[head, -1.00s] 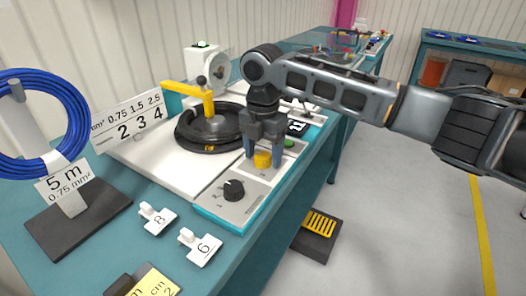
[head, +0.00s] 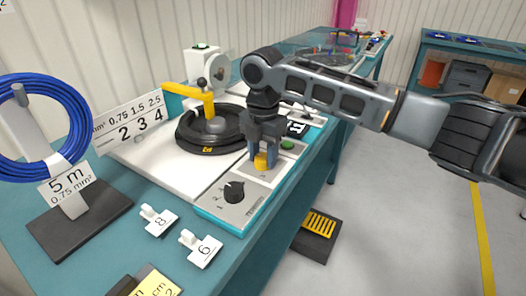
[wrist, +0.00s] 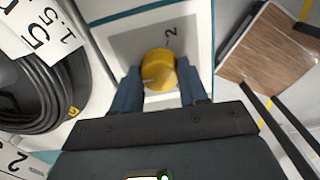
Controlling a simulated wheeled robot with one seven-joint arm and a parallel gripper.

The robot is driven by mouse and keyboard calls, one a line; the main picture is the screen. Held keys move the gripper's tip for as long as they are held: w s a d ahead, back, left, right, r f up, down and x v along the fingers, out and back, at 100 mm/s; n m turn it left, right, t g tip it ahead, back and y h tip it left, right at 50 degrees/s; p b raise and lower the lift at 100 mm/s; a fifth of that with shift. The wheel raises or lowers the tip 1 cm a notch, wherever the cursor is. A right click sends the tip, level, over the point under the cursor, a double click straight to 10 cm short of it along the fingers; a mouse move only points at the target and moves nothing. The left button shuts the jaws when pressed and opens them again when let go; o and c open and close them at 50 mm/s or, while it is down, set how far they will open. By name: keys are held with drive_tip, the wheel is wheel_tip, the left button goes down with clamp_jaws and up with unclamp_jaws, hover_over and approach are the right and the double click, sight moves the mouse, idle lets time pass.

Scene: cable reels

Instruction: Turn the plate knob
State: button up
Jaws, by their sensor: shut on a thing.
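A round yellow knob (head: 260,163) sits on a grey panel (head: 262,178) on the front of the white machine. In the wrist view the yellow knob (wrist: 159,66) carries a white pointer mark at its lower left, and a "2" is printed on the panel beyond it. My gripper (head: 262,161) points down over the panel and is shut on the yellow knob, one blue finger on each side. The fingers also show in the wrist view (wrist: 160,84). A separate black knob (head: 234,189), with numbers around it, sits nearer on the same panel strip.
A green button (head: 288,145) lies just behind the yellow knob. A black cable coil (head: 200,146) under a yellow arm (head: 194,93) is to the left. White tags (head: 201,249) lie on the teal bench in front. A foot pedal (head: 318,232) is on the floor.

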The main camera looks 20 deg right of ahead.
drive_tip(key=m+p, duration=0.3)
drive_tip(key=shift+r, duration=0.25)
drive_tip(key=m+p, duration=0.2)
drive_tip(key=p, duration=0.1)
drive_tip(key=shift+m, duration=0.3)
drive_tip(key=m+p, duration=1)
drive_tip(key=m, duration=0.1)
drive_tip(key=shift+f+m, duration=0.1)
drive_tip(key=shift+m, duration=0.3)
drive_tip(key=m+p, duration=0.1)
drive_tip(key=m, duration=0.2)
drive_tip(key=shift+f, duration=0.1)
drive_tip(key=shift+m, duration=1.3)
drive_tip(key=o, duration=1)
